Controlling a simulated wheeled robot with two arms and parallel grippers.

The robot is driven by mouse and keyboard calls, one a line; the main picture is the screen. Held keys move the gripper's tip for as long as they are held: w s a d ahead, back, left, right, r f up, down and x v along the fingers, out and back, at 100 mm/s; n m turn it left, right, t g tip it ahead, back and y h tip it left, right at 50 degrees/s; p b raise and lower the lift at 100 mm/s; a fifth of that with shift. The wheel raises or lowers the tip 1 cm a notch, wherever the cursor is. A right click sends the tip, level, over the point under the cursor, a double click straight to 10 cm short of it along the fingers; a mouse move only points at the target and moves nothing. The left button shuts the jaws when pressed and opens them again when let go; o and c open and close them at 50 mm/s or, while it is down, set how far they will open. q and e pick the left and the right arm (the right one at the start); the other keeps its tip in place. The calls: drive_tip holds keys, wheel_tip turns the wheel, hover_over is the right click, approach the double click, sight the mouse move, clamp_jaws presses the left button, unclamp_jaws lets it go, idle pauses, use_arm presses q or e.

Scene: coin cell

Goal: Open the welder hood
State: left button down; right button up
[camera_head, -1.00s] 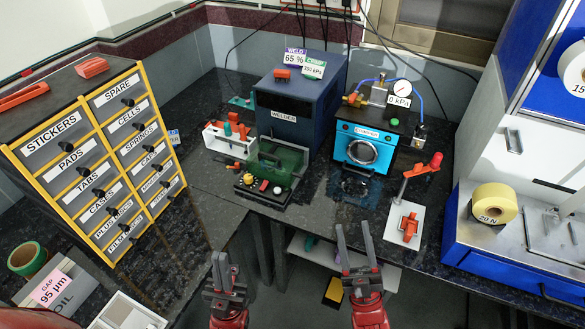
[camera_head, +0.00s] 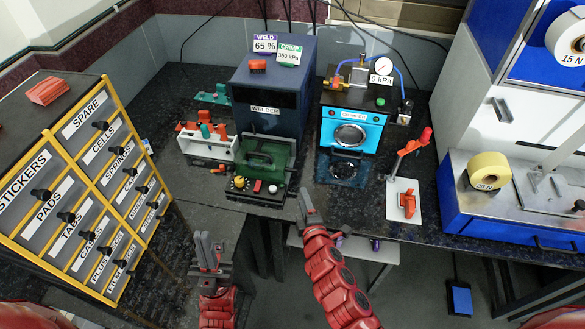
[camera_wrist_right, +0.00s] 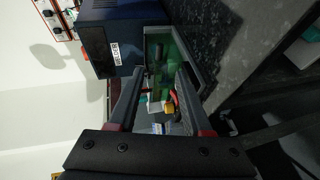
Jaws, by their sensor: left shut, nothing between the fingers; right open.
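The welder (camera_head: 272,80) is a dark blue box on the bench. Its green see-through hood (camera_head: 283,152) with a dark handle (camera_head: 258,158) stands at its front, over a base with small knobs; it looks lowered. My right gripper (camera_head: 307,198) is open and empty, right of and nearer than the hood, apart from it. In the right wrist view, the hood (camera_wrist_right: 183,62) shows beyond and between the open fingers (camera_wrist_right: 160,78). My left gripper (camera_head: 208,245) is shut and empty, low in front of the bench.
A white rack (camera_head: 212,148) with coloured tools stands just left of the hood. The blue crimper (camera_head: 350,130) stands to the right, beside a white plate with an orange-handled lever (camera_head: 408,203). Labelled drawers (camera_head: 80,190) fill the left. The bench between hood and crimper has a narrow bare strip.

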drive_tip(key=p, duration=0.1)
approach(293, 169)
drive_tip(key=shift+w+a+f, duration=0.1)
drive_tip(key=shift+w+f, duration=0.55)
drive_tip(key=shift+w, duration=0.3)
drive_tip(key=b+x, duration=0.2)
drive_tip(key=x, duration=0.5)
drive_tip(key=shift+s+f, duration=0.1)
drive_tip(key=shift+w+a+f, duration=0.1)
drive_tip(key=shift+w, duration=0.2)
drive_tip(key=shift+w+a+b, duration=0.1)
drive_tip(key=shift+w+b, duration=0.25)
drive_tip(key=shift+w, duration=0.05)
clamp_jaws()
